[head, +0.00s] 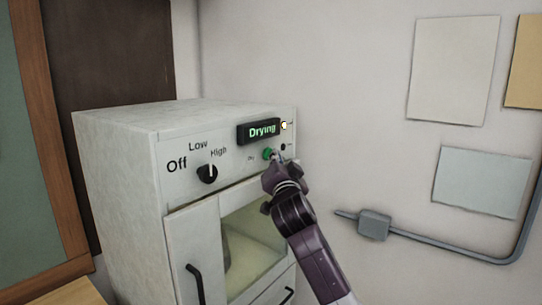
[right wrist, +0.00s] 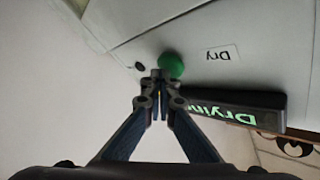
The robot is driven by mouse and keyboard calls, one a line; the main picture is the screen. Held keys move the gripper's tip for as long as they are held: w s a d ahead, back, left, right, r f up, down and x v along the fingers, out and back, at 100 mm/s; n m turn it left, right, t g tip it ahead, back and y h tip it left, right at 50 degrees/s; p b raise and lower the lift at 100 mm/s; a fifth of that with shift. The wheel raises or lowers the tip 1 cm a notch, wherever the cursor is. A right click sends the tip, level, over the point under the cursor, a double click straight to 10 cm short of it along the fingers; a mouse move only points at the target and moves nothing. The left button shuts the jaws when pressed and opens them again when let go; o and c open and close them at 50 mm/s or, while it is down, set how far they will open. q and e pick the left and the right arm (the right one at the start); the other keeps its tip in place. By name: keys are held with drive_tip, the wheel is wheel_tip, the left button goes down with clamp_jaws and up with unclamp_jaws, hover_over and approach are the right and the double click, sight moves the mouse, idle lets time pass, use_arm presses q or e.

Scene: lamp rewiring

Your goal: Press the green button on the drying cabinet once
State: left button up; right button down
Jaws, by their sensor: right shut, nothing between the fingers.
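The white drying cabinet (head: 120,140) stands at the centre left in the head view. Its green button (head: 267,154) is on the front panel, below a lit display (head: 259,131) that reads "Drying". My right gripper (head: 273,158) is shut and empty, with its fingertips at the green button. In the right wrist view the green button (right wrist: 171,66) shows just beyond the shut fingertips (right wrist: 158,76), beside a "Dry" label (right wrist: 222,54). I cannot tell whether the tips touch it. My left gripper is not in view.
A black knob (head: 207,173) with Off, Low and High marks is left of the button. A small lamp (head: 284,126) glows beside the display. Below are a window and dark handles (head: 195,283). A grey conduit (head: 440,240) and blank sheets (head: 453,70) are on the right wall.

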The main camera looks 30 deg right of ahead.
drive_tip(key=shift+s+d, duration=0.25)
drive_tip(key=shift+s, duration=0.5)
drive_tip(key=s, duration=0.1)
drive_tip(key=s+d, duration=0.1)
drive_tip(key=s, duration=0.1)
drive_tip(key=s+d, duration=0.1)
drive_tip(key=shift+s, duration=0.3)
idle(0.5)
